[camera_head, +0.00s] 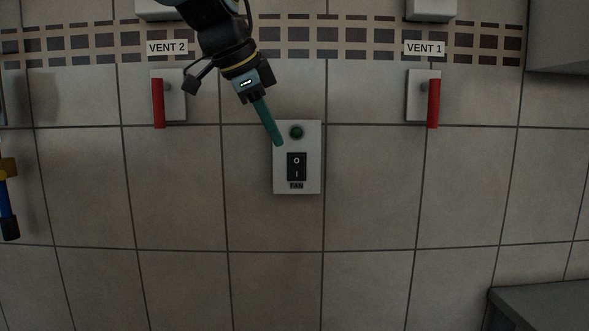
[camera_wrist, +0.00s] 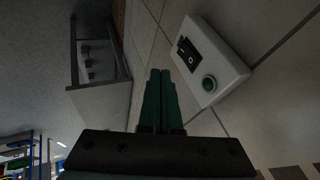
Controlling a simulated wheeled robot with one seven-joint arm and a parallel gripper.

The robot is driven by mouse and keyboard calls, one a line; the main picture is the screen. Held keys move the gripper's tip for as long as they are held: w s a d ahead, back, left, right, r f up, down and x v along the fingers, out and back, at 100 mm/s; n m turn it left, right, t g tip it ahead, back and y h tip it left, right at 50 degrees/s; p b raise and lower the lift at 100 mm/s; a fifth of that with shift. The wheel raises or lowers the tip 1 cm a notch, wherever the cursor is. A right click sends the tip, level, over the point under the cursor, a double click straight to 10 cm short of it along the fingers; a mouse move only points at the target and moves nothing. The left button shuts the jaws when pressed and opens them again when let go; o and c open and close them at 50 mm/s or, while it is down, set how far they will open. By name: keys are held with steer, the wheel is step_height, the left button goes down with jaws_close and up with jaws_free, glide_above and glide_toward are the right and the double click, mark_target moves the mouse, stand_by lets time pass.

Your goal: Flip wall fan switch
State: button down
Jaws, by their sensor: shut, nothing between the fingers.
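The fan switch (camera_head: 297,167) is a black rocker marked O and I on a light wall plate (camera_head: 311,136), with a green round light (camera_head: 296,132) above it and a FAN label below. My gripper (camera_head: 279,144) is shut and empty, its teal fingers pointing down and right, with the tips overlapping the plate's upper left edge in the head view. In the wrist view, the shut fingers (camera_wrist: 160,72) are beside the plate (camera_wrist: 233,68), left of the switch (camera_wrist: 187,53) and the green light (camera_wrist: 209,83). I cannot tell whether the tips touch the plate.
Red handles marked VENT 2 (camera_head: 158,103) and VENT 1 (camera_head: 433,103) are mounted on the tiled wall, left and right of the fan plate. A grey surface (camera_head: 545,302) is at lower right. The wall below the plate is clear.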

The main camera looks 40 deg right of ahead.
mark_target(292, 169)
steer(key=p+x, duration=0.1)
steer(key=x, duration=0.2)
steer(key=w+p+x, duration=0.1)
steer(key=p+x, duration=0.1)
steer(key=x, duration=0.2)
steer(key=w+d+r+p+x, duration=0.1)
steer(key=p+x, duration=0.1)
steer(key=x, duration=0.2)
steer(key=shift+w+d+f, duration=0.25)
steer(key=shift+w+d, duration=0.15)
steer(key=shift+w, duration=0.1)
steer(key=shift+w+d+f+b, duration=0.15)
steer(key=shift+f+b, duration=0.25)
steer(key=shift+b, duration=0.35)
steer(key=shift+w+r+t, duration=0.1)
steer(key=shift+r+t, duration=0.1)
steer(key=shift+t, duration=0.1)
steer(key=shift+r, duration=0.25)
